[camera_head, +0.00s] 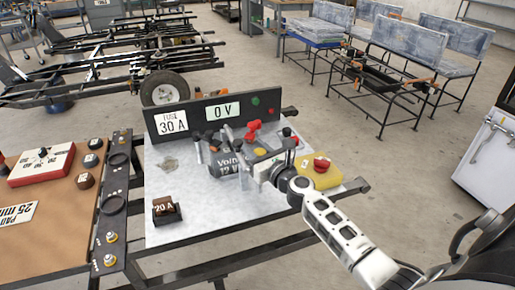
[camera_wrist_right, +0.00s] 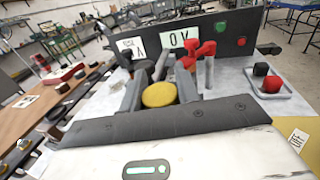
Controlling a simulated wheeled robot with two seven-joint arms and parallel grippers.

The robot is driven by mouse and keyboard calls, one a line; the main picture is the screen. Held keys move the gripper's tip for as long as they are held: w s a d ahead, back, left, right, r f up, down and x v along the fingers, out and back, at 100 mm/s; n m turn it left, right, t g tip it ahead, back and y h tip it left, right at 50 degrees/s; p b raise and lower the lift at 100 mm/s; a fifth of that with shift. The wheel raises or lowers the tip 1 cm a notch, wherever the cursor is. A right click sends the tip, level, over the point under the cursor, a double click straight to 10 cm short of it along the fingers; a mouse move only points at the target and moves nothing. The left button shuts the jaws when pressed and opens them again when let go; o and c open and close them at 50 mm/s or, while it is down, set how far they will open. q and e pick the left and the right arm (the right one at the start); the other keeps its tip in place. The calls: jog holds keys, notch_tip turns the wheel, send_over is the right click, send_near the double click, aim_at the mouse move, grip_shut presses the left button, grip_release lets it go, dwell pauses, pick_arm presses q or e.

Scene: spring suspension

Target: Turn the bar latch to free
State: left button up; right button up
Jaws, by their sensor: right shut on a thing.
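The battery (camera_head: 228,166), a dark block with "Volt 12" lettering, stands on the light metal plate behind my right gripper. My right gripper (camera_head: 262,167) reaches in from the right over its right side. In the right wrist view, my right gripper (camera_wrist_right: 160,88) has its two dark fingers on either side of a yellow round cap (camera_wrist_right: 158,95), which I take for part of the bar latch. The cap also shows in the head view (camera_head: 260,151). The fingers are closed on this piece; the bar itself is mostly hidden. My left gripper is not in view.
A black panel (camera_head: 180,125) reading "30 A" and "0 V" stands behind the battery. Red clamps (camera_head: 253,131) rise near it. A yellow box with a red button (camera_head: 320,172) sits to the right. A "20 A" fuse block (camera_head: 165,209) stands front left, with bare plate beside it.

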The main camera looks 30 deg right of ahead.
jog(key=n+y, duration=0.1)
jog(key=n+y+b, duration=0.1)
jog(key=y, duration=0.1)
jog(key=shift+a+f, duration=0.1)
jog(key=shift+f, duration=0.1)
jog(key=shift+n+g+y+b, duration=0.3)
jog(key=shift+n+y+b, duration=0.15)
jog(key=shift+y, duration=0.45)
jog(key=shift+s+a+f+n+g+y+b, duration=0.1)
jog(key=shift+n+g+y+b, duration=0.1)
jog(key=shift+n+y+b, duration=0.35)
jog(key=shift+a+n+g+y+b, duration=0.1)
jog(key=shift+n+g+y+b, duration=0.15)
jog(key=shift+y, duration=0.4)
pick_arm(q)
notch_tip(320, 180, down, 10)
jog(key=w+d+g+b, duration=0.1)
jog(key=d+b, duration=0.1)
jog(key=b, duration=0.6)
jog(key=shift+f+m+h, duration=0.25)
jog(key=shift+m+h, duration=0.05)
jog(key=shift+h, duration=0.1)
pick_arm(e)
jog(key=n+g+y, duration=0.2)
jog(key=y, duration=0.1)
jog(key=n+g+y, duration=0.3)
jog(key=s+a+n+g+y, duration=0.1)
jog(key=n+g+y, duration=0.2)
jog(key=shift+r, duration=0.25)
jog(key=shift+a, duration=0.1)
